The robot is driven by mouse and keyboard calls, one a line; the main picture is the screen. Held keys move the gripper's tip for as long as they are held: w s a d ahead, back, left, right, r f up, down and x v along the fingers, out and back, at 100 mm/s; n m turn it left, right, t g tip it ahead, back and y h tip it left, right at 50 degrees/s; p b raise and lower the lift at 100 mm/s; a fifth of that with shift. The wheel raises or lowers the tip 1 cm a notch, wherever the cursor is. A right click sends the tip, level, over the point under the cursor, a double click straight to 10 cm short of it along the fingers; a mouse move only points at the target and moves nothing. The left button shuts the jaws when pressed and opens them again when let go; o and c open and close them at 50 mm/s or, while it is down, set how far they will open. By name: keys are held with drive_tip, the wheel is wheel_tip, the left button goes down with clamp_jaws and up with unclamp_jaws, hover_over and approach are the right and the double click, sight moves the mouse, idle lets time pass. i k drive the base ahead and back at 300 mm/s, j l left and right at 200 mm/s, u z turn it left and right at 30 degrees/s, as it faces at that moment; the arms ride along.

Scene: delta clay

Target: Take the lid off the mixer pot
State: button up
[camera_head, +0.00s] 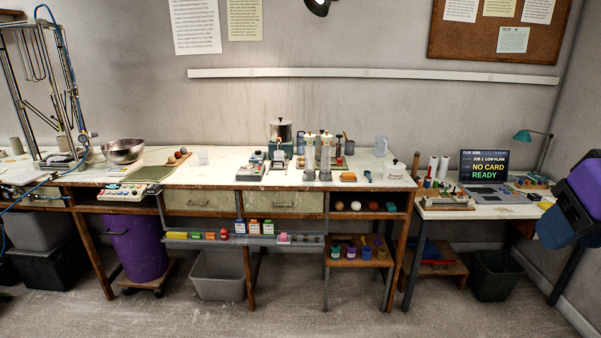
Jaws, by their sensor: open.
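The mixer pot (274,134) appears to be the silvery metal pot at the back middle of the long bench, above a dark teal base. Its lid (281,122) sits on top and has a small dark knob. The pot's lower part is partly hidden by the items in front of it. My gripper cannot be made out in this view. Purple and dark blue parts at the right edge look like my own arm, far from the pot.
A metal bowl (123,150) and a tall metal frame stand at the left. A laptop (484,166) is on the right desk. The floor (330,318) in front is clear.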

sight(280, 121)
drive_tip(key=i+u, duration=0.25)
drive_tip(key=i, duration=0.3)
drive_tip(key=i+u, duration=0.2)
drive_tip(key=i, duration=0.35)
drive_tip(key=i+l+u, duration=0.25)
drive_tip(key=i, duration=0.3)
drive_tip(key=i+j+z, duration=0.35)
drive_tip(key=i+j, duration=0.2)
drive_tip(key=i, duration=0.3)
drive_tip(key=i+j+z, duration=0.35)
drive_tip(key=i+j, duration=0.45)
